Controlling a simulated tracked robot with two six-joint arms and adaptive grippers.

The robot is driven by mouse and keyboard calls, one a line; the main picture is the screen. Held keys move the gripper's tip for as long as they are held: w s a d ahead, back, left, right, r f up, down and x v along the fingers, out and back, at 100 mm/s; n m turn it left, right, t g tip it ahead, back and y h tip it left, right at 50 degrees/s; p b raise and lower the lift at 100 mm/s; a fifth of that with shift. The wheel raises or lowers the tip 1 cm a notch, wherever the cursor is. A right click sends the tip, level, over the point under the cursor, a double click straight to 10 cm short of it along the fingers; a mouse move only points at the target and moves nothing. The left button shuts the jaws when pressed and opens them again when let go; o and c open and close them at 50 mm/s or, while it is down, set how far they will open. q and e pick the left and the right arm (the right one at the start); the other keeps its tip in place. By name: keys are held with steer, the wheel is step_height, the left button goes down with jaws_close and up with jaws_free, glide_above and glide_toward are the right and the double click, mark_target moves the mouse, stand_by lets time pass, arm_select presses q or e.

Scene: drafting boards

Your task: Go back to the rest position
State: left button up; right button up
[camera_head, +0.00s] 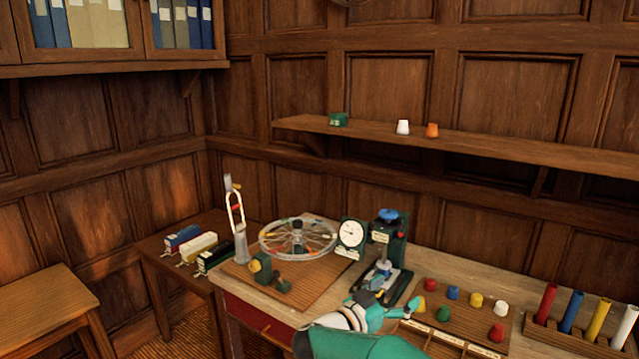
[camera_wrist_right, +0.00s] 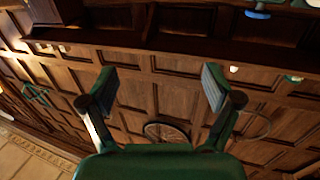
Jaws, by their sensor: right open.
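My right gripper (camera_head: 378,298) reaches in from the bottom of the head view, over the front of the workbench, just below a dark green device with a blue knob (camera_head: 390,215). In the right wrist view the right gripper (camera_wrist_right: 160,88) has its two fingers spread wide with nothing between them, only wood panelling behind. In the head view I cannot tell whether its fingertips touch the device's base. My left gripper is in neither view.
A spoked wheel (camera_head: 275,240) and a white dial (camera_head: 351,233) stand left of the device. Coloured knobs on a board (camera_head: 455,322) and a rack of coloured cylinders (camera_head: 575,340) are on the right. A shelf (camera_head: 480,148) runs along the wall. A side table (camera_head: 150,255) holds several blocks.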

steer(key=s+d+f+n+y, duration=0.1)
steer(key=d+f+n, duration=0.2)
steer(key=d+f, duration=1)
steer(key=s+f+n+y+b, duration=0.1)
steer(key=s+f+n+y, duration=0.15)
steer(key=f, duration=0.45)
steer(key=s+f+n+y, duration=0.2)
steer(key=s+f+y, duration=0.15)
steer(key=f, duration=0.45)
steer(key=s+a+f+n+g+y, duration=0.1)
steer(key=s+a+f+g+y, duration=0.1)
steer(key=s+a+f+y, duration=0.25)
steer(key=s+a+f+g+y, duration=0.2)
steer(key=s+a+f, duration=0.1)
steer(key=s+f, duration=0.4)
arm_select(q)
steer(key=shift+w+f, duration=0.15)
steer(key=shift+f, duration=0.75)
arm_select(e)
steer(key=s+a+g+y, duration=0.2)
steer(key=s+a+g, duration=0.1)
steer(key=s, duration=0.6)
steer(key=s+a+g+y, duration=0.2)
steer(key=s+a, duration=0.4)
steer(key=s, duration=0.4)
steer(key=shift+a+f+g+y, duration=0.15)
steer(key=shift+g+y, duration=0.2)
steer(key=shift+g, duration=0.35)
steer(key=shift+m, duration=0.25)
